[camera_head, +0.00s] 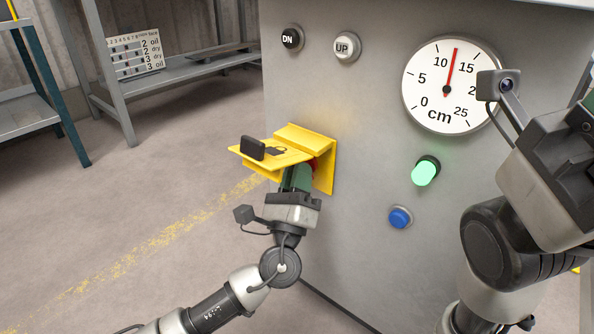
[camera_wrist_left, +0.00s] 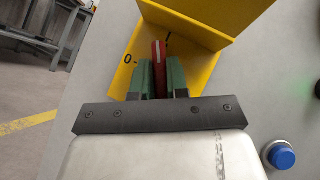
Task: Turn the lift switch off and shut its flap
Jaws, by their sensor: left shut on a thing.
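The yellow flap (camera_head: 285,153) stands raised, sticking out from the yellow switch housing (camera_head: 325,165) on the grey machine front. It has a black grip (camera_head: 252,148) at its outer end. My left gripper (camera_head: 297,178) is under the flap. In the left wrist view its green fingers (camera_wrist_left: 160,80) are shut on the red switch lever (camera_wrist_left: 159,54). The lever points up, near the upper mark; the "0" mark is to its left. Most of the lever is hidden in the head view. Part of my right gripper's body (camera_head: 565,135) shows at the right edge; its fingertips are not visible.
The machine front carries the DN (camera_head: 291,39) and UP (camera_head: 346,46) buttons, a cm dial (camera_head: 450,110), a lit green lamp (camera_head: 425,171) and a blue button (camera_head: 400,217). Shelves (camera_head: 185,70) stand back left. Open floor lies left of the machine.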

